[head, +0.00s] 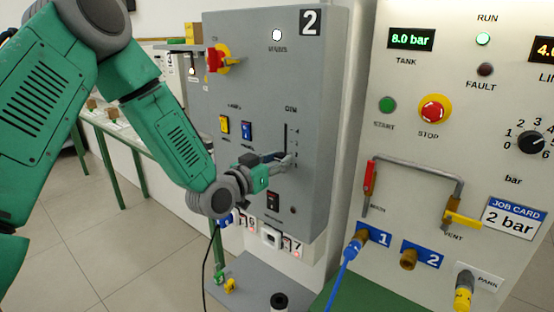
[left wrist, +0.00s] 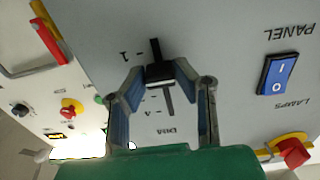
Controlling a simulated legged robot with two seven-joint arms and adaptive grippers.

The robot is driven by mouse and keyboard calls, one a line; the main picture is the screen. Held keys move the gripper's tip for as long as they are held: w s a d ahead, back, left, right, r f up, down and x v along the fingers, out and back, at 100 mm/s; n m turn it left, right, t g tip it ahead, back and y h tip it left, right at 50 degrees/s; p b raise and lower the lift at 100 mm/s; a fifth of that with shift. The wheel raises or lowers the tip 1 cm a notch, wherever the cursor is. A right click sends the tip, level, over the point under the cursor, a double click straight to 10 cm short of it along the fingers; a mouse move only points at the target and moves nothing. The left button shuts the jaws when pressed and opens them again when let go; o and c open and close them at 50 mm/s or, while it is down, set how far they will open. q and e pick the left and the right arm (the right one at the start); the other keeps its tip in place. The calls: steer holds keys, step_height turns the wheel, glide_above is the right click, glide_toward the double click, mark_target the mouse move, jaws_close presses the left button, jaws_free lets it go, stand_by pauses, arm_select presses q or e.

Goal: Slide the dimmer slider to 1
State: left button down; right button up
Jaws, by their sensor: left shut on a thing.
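The dimmer slider has a vertical slot (head: 287,135) on the grey panel marked 2, with a number scale beside it. My left gripper (head: 287,160) is at the lower part of this slot in the head view, covering the knob there. In the left wrist view, which shows the panel upside down, my left gripper (left wrist: 159,74) is shut on the dark slider knob (left wrist: 160,75). The printed 1 (left wrist: 125,54) is visible beyond the fingertips, near the slot's end. The knob is a little short of the 1 mark, on the side toward the 4. My right gripper is not in view.
A yellow switch (head: 224,125) and a blue switch (head: 246,130) sit left of the slot. A red-yellow knob (head: 217,59) juts from the panel's upper left. A pipe handle (head: 415,167) projects from the panel at right.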

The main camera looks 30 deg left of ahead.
arm_select(q)
step_height(320, 180, down, 2)
steer(key=shift+f+b, duration=0.1)
steer(key=shift+b, duration=0.35)
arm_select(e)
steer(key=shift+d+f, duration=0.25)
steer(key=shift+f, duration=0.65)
arm_select(q)
steer(key=c, duration=1.3)
jaws_free()
steer(key=shift+s+a, duration=0.1)
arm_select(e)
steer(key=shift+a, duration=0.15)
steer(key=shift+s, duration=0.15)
arm_select(q)
steer(key=s, duration=0.8)
steer(key=s+a, duration=0.1)
steer(key=s, duration=0.3)
steer(key=shift+w, duration=0.1)
